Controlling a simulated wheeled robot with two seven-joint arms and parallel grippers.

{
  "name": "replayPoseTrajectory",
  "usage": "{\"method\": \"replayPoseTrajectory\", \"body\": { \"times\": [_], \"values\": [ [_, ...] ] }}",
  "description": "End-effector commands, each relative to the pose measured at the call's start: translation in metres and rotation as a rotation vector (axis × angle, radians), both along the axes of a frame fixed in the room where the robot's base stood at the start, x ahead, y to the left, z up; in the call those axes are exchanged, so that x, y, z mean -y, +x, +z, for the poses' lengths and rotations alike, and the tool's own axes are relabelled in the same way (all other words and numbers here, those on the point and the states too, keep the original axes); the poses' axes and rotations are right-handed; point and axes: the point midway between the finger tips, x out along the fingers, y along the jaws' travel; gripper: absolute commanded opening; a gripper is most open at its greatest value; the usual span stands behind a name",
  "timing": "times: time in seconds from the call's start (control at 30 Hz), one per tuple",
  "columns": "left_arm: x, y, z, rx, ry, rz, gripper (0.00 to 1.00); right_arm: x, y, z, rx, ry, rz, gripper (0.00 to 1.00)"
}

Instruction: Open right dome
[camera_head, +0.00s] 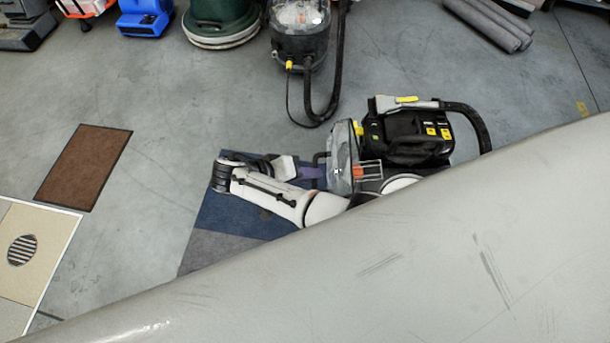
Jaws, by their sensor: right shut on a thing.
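A black machine (408,140) with yellow parts stands on the floor right of the middle. The clear dome (341,158) is on its left side and looks upright. My right gripper (312,172), at the end of a white arm, reaches the dome's left side. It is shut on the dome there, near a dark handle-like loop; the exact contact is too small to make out. My left gripper is out of view. The machine's lower part is hidden by a pale foreground surface.
The large grey scuffed surface (400,270) fills the lower right. A blue mat (228,212) lies under my right arm, and a brown mat (84,166) lies left. A clear-tanked vacuum (300,38) and its black hose stand behind. Open floor lies between the mats.

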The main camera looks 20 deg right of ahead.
Motion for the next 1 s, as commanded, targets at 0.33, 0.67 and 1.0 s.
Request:
{"method": "replayPoseTrajectory", "body": {
  "times": [0.33,0.67,1.0],
  "values": [
    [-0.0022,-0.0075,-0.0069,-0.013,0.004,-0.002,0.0,0.0025,-0.0092,-0.0147,-0.026,0.002,-0.012,0.0],
    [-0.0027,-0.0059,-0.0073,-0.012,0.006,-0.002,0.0,0.0013,-0.0084,-0.0131,-0.025,0.001,-0.01,0.3],
    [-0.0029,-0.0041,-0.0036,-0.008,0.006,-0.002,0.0,-0.0025,-0.0055,-0.0052,-0.018,-0.001,-0.007,0.3]
  ]
}}
